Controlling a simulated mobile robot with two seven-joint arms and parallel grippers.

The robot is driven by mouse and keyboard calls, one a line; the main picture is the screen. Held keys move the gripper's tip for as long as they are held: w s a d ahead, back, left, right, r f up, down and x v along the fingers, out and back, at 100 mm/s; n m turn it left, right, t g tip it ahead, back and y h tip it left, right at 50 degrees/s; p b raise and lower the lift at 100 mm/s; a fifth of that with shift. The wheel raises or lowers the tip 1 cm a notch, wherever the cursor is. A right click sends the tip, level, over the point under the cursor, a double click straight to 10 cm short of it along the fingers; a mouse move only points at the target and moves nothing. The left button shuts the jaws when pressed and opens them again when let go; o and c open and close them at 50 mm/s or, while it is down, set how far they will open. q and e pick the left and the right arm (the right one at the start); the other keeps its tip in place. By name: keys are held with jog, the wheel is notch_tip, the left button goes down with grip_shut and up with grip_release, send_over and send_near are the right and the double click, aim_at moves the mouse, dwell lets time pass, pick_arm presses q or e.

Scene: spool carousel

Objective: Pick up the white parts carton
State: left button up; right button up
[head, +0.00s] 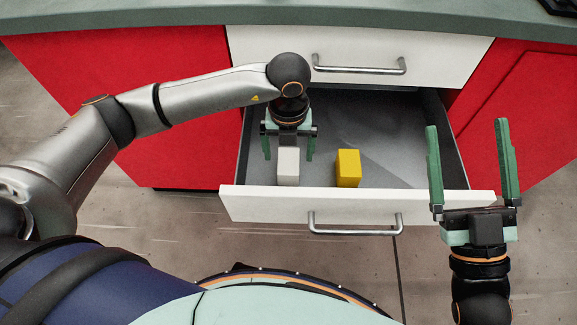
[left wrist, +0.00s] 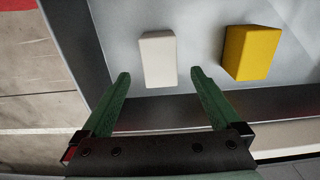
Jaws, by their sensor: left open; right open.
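The white parts carton (head: 288,168) stands in the open drawer (head: 262,204), near its front left. It also shows in the left wrist view (left wrist: 158,60), just beyond and between the fingertips. My left gripper (head: 289,150) is over the drawer at the carton, with its green fingers open and nothing held. In the left wrist view my left gripper (left wrist: 158,75) has a wide gap between its fingers. My right gripper (head: 472,130) is open and empty, pointing up to the right of the drawer.
A yellow carton (head: 347,168) stands in the drawer to the right of the white one; it also shows in the left wrist view (left wrist: 250,52). The rest of the drawer floor is bare. A closed white drawer (head: 440,58) and the grey-green countertop (head: 200,15) are above. Red cabinet fronts flank the drawer.

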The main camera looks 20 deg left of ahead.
aim_at(289, 160)
pick_arm(q)
jog(key=f, duration=0.1)
jog(key=f+b, duration=0.1)
jog(key=f, duration=0.3)
jog(key=shift+w+a+f+b, duration=0.1)
jog(key=shift+w+f+b, duration=0.15)
jog(key=shift+b, duration=0.1)
jog(key=shift+r, duration=0.15)
grip_shut()
pick_arm(e)
jog(key=s+r+n+y, duration=0.4)
jog(key=r+y, duration=0.1)
jog(key=r, duration=0.1)
jog(key=shift+s+a+n+t+y, duration=0.3)
jog(key=shift+s+a+y, duration=0.1)
